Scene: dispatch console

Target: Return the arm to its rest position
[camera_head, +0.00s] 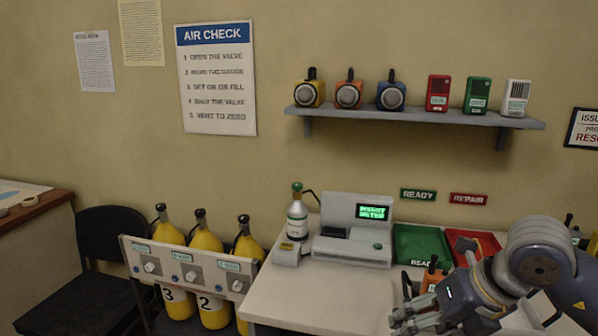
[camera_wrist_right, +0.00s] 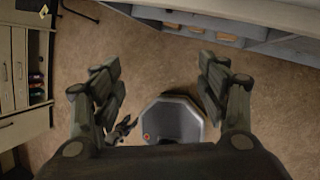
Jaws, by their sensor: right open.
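My right arm (camera_head: 505,275) comes in at the lower right of the head view, bent over the right side of the white console desk (camera_head: 310,300). Its gripper (camera_head: 414,312) is at the bottom edge of that view, in front of the trays and partly cut off. In the right wrist view the right gripper (camera_wrist_right: 160,75) is open, its two fingers wide apart with nothing between them but brown floor beyond. My left gripper is not in view.
A green tray (camera_head: 420,243) and a red tray (camera_head: 473,238) lie on the desk beside a label machine (camera_head: 352,232). An orange device (camera_head: 433,272) stands close to the right gripper. A grey bin (camera_wrist_right: 173,118) is on the floor. Yellow cylinders (camera_head: 207,243) stand left.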

